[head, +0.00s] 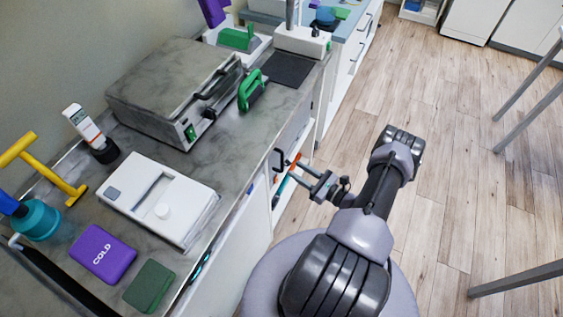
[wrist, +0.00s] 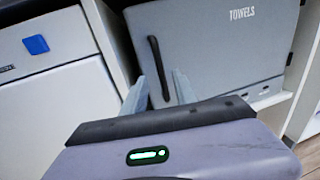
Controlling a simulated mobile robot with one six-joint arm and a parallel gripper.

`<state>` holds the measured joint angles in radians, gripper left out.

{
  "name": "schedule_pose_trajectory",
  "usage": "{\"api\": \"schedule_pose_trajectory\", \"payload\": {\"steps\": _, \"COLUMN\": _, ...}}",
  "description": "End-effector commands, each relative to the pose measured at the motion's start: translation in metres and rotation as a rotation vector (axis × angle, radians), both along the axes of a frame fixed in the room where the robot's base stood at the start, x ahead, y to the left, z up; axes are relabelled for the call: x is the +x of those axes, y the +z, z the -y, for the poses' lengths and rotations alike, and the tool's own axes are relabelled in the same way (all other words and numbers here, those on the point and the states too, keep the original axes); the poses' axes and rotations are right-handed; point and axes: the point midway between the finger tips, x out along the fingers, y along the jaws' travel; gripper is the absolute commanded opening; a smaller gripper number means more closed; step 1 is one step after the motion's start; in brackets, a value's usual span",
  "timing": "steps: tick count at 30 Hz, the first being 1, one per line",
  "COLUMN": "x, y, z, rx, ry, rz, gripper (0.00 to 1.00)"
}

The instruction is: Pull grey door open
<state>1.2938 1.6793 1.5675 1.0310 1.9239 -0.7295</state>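The grey door (wrist: 220,50), marked TOWELS, fills the upper right of the wrist view and looks shut in its white cabinet frame. Its black upright handle (wrist: 158,66) is near the door's left edge. In the head view the door (head: 291,134) is on the counter's front, with the handle (head: 278,159) standing out. My gripper (wrist: 160,92) is open and points at the door. Its fingers appear on either side of the handle's lower end; I cannot tell whether the handle lies between them in depth. The gripper (head: 296,170) also shows in the head view.
A white drawer front (wrist: 55,105) with a blue tag is left of the door. The counter (head: 232,148) above holds a grey-topped case (head: 165,85), a white device (head: 158,198) and a purple cold pack (head: 103,254). Wood floor (head: 455,190) is clear to the right, with a metal frame (head: 525,100) beyond.

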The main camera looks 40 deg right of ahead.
Motion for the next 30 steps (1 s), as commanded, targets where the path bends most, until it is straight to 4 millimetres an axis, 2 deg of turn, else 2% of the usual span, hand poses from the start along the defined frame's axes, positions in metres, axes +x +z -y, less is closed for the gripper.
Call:
{"api": "schedule_pose_trajectory", "payload": {"steps": 3, "x": 0.032, "y": -0.003, "z": -0.008, "rx": -0.001, "ry": 0.006, "rz": 0.000, "gripper": 0.34}}
{"api": "schedule_pose_trajectory", "payload": {"steps": 9, "x": 0.064, "y": -0.002, "z": -0.014, "rx": 0.000, "ry": 0.004, "rz": -0.001, "gripper": 0.34}}
{"api": "schedule_pose_trajectory", "payload": {"steps": 14, "x": 0.072, "y": 0.000, "z": -0.015, "rx": 0.000, "ry": 0.003, "rz": 0.000, "gripper": 0.34}}
{"api": "schedule_pose_trajectory", "payload": {"steps": 21, "x": 0.072, "y": 0.000, "z": -0.015, "rx": 0.000, "ry": 0.002, "rz": 0.000, "gripper": 0.34}}
{"api": "schedule_pose_trajectory", "payload": {"steps": 26, "x": 0.072, "y": 0.000, "z": -0.015, "rx": 0.000, "ry": 0.002, "rz": 0.000, "gripper": 0.03}}
{"api": "schedule_pose_trajectory", "payload": {"steps": 27, "x": 0.072, "y": 0.000, "z": -0.015, "rx": 0.000, "ry": 0.002, "rz": 0.000, "gripper": 0.00}}
{"api": "schedule_pose_trajectory", "payload": {"steps": 30, "x": 0.072, "y": 0.000, "z": -0.015, "rx": 0.000, "ry": 0.002, "rz": 0.000, "gripper": 0.00}}
